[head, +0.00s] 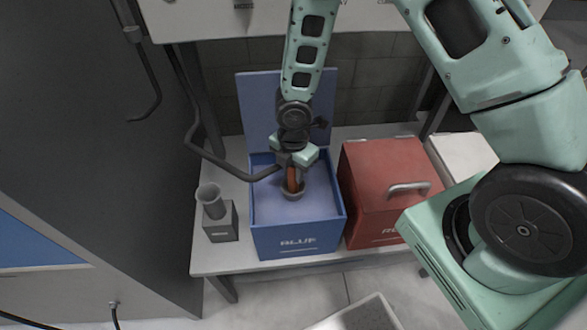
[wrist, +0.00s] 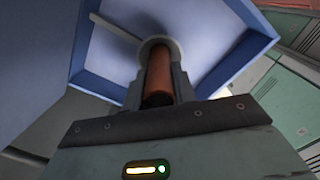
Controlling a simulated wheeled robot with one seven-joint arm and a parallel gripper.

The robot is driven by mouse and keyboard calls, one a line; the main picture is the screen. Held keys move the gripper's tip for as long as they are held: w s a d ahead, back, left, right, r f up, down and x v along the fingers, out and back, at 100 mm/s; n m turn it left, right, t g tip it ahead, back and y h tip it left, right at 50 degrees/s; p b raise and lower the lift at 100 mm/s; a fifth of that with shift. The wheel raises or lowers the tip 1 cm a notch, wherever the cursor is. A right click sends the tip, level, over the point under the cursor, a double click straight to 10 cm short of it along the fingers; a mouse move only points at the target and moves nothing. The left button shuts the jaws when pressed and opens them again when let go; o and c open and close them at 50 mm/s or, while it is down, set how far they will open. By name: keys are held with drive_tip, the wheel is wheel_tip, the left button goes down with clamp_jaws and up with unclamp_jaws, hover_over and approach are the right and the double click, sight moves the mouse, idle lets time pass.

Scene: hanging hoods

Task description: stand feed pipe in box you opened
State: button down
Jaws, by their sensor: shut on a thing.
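The blue box (head: 298,240) stands on the bench with its lid (head: 257,100) raised at the back. My gripper (head: 292,182) points down into the open box and is shut on the feed pipe (head: 292,178), an orange-brown tube. The pipe also shows between the fingers in the wrist view (wrist: 158,75). A round grey collar (head: 292,194) is at the pipe's lower end, inside the box; the wrist view shows its pale ring (wrist: 153,43). The pipe looks about upright. I cannot tell whether its end touches the box floor.
A red box (head: 380,180) with a closed lid and handle stands close on the right, with a white box (head: 462,155) beyond it. A dark block with a grey flared cup (head: 211,202) stands left of the blue box. A dark bent pipe (head: 215,160) reaches across the box's left side.

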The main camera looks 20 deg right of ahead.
drive_tip(key=shift+f+b, duration=0.3)
drive_tip(key=shift+f, duration=0.2)
drive_tip(key=c, duration=1.1)
unclamp_jaws()
drive_tip(key=shift+o, duration=0.2)
wheel_tip(320, 180, up, 18)
drive_tip(key=p, duration=0.2)
drive_tip(key=shift+f, duration=0.25)
